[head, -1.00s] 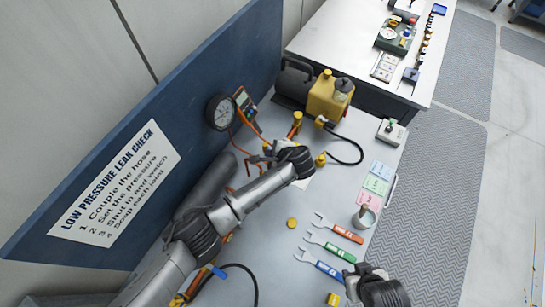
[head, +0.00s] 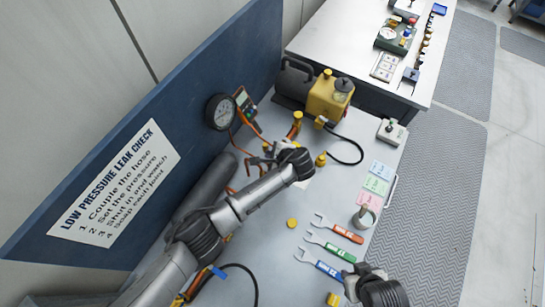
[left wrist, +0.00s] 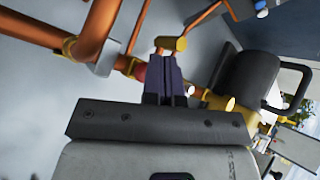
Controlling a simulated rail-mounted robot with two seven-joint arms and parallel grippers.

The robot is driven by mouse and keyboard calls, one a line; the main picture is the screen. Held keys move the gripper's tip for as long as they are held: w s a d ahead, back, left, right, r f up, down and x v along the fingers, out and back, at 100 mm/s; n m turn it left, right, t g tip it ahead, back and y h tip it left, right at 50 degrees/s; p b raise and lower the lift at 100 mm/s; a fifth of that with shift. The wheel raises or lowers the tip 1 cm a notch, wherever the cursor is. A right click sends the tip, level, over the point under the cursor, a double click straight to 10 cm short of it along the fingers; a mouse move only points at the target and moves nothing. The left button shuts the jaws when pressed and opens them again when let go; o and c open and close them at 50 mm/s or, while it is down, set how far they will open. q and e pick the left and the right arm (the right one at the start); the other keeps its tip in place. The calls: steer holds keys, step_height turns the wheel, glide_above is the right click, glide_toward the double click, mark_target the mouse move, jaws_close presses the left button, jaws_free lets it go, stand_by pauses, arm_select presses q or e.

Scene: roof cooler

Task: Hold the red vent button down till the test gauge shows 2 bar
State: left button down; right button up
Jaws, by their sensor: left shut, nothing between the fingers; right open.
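The test gauge (head: 220,112) is a round black-rimmed dial on the blue board; its needle is too small to read. My left gripper (head: 258,161) is among copper pipes below the gauge. In the left wrist view its dark fingers (left wrist: 165,70) are shut with nothing between them. A small reddish part (left wrist: 140,71) shows just left of the fingertips, partly hidden; I cannot tell if it is the vent button or if the fingers touch it. My right gripper (head: 358,284) is at the lower right by the bench edge, open, its fingers hard to make out.
Copper pipes (left wrist: 103,28) with brass fittings surround the left fingers. A yellow pump unit (head: 329,98) with a black hose stands at the bench's back. Several spanners, including a green-handled one (head: 340,253), coloured cards and a grey cup (head: 364,217) lie right. The bench middle is mostly clear.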

arm_select(q)
steer(key=shift+f, duration=0.5)
stand_by(0.8)
stand_by(0.7)
stand_by(0.8)
steer(key=shift+r, duration=0.1)
stand_by(0.4)
steer(key=shift+r+p, duration=0.7)
steer(key=shift+p, duration=0.1)
steer(key=shift+r, duration=0.15)
